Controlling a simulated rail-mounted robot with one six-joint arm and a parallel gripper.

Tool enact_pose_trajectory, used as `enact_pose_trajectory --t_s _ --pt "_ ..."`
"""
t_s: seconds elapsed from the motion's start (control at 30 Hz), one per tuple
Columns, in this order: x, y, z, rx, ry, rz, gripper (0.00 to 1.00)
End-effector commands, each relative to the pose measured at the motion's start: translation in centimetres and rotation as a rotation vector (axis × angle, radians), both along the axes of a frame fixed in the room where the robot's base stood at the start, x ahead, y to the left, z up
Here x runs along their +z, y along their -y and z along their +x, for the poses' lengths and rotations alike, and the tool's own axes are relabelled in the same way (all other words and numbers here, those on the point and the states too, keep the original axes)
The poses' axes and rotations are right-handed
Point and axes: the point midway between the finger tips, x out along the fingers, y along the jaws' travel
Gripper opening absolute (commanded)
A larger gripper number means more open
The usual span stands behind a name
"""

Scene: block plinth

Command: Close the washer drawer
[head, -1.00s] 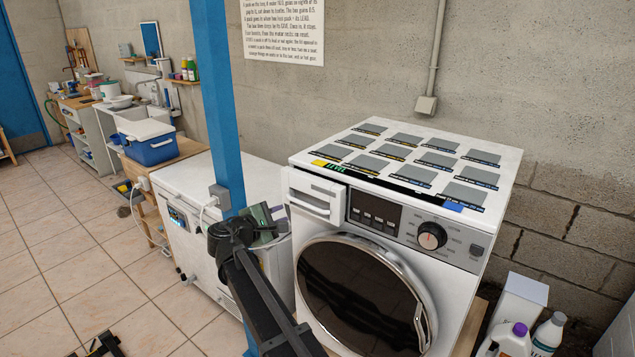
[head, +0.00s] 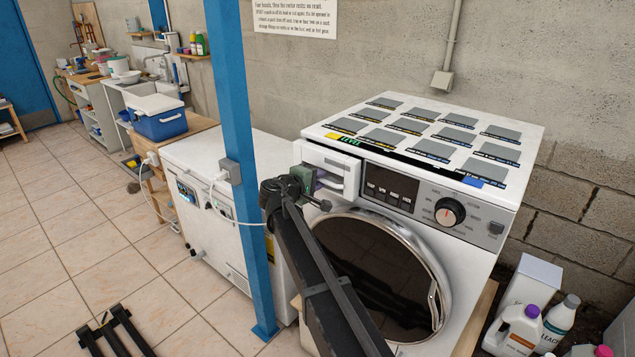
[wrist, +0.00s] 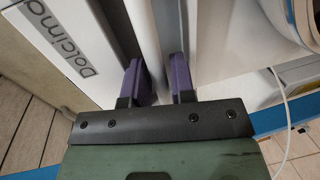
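The white washer (head: 400,250) stands at the right in the head view, with a round dark door and a dial. Its drawer (head: 338,162) is at the upper left of the front and appears to stand out from the panel. My gripper (head: 322,184) is at the drawer's front left, partly hidden by its own body. In the wrist view, the two purple fingers of my gripper (wrist: 160,78) are apart, with pale surfaces showing between and beyond them. A white face with dark lettering (wrist: 80,45) is close on the left. I cannot tell whether the fingers touch the drawer.
A blue post (head: 236,150) stands left of my arm, close to a white chest-like appliance (head: 215,195). Bottles (head: 520,330) stand on the floor right of the washer. Flat grey samples (head: 430,130) cover the washer top. Tiled floor is open at the left.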

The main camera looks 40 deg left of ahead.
Motion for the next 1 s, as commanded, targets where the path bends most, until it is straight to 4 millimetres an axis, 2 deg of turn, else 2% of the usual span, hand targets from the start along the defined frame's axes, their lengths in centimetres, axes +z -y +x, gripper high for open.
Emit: enact_pose_trajectory --t_s 0.27,0.4,0.7,1.0 --pt "0.0 0.0 0.3 0.001 0.0 -0.001 0.22" --pt "0.0 0.0 0.3 0.001 0.0 -0.001 0.01" --pt "0.0 0.0 0.6 0.0 0.0 -0.001 0.0" --pt "0.0 -0.1 4.5 0.001 0.001 -0.002 0.0"
